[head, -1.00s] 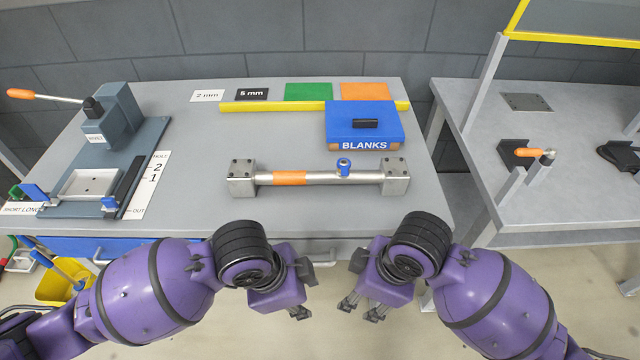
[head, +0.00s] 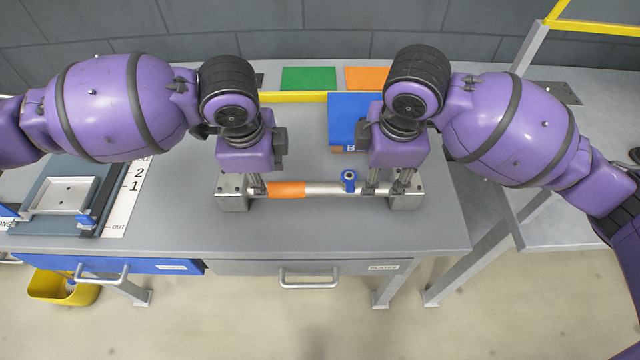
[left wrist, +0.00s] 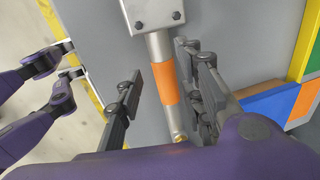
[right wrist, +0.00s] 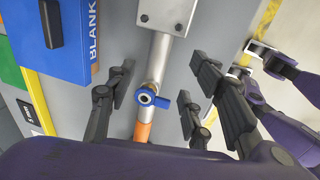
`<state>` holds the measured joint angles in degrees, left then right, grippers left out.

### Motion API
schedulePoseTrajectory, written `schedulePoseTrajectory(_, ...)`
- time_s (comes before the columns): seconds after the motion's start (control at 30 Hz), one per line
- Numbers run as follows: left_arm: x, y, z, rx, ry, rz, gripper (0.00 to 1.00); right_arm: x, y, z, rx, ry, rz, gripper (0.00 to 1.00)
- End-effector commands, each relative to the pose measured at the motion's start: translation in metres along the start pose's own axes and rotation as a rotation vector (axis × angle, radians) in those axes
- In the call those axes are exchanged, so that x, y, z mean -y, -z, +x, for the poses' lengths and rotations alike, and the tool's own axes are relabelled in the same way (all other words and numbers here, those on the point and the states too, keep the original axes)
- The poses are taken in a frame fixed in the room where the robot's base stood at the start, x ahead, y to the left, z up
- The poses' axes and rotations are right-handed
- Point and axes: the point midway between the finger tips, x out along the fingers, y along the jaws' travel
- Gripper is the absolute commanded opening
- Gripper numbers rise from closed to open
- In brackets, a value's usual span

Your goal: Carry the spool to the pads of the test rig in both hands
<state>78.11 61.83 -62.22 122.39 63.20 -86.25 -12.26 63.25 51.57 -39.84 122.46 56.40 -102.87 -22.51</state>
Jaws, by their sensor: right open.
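The spool is a grey metal pipe with an orange band (head: 287,189), a square block at each end and a blue valve (head: 348,180). It lies on the bench. My left gripper (head: 248,190) is open over the pipe's left end; in the left wrist view its fingers stand apart on either side of the pipe by the orange band (left wrist: 167,84). My right gripper (head: 388,190) is open over the right end; in the right wrist view its fingers flank the pipe near the blue valve (right wrist: 147,96). The test rig's pads are not clearly visible.
A blue BLANKS box (head: 347,107) stands behind the spool, partly covered by my right gripper. A fixture with a grey tray (head: 62,195) is at the left. A second table (head: 575,230) with a yellow-topped frame is at the right, partly behind my right arm. The bench front is clear.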

Motion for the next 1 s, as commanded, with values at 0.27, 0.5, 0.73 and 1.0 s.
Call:
schedulePoseTrajectory(0.27,-0.001,0.000,0.023,0.001,-0.003,-0.001,0.35,0.001,0.000,0.023,0.001,0.004,0.002,0.48)
schedulePoseTrajectory(0.5,0.000,0.000,0.059,0.000,-0.001,-0.002,0.35,0.000,0.000,0.059,-0.001,0.001,0.002,0.48)
schedulePoseTrajectory(0.73,0.000,0.001,0.077,-0.001,0.001,-0.001,0.35,0.000,0.000,0.077,-0.001,0.000,0.002,0.48)
schedulePoseTrajectory(1.0,0.000,0.000,0.078,-0.001,0.001,0.000,0.35,0.000,0.000,0.078,-0.001,-0.001,0.001,0.48)
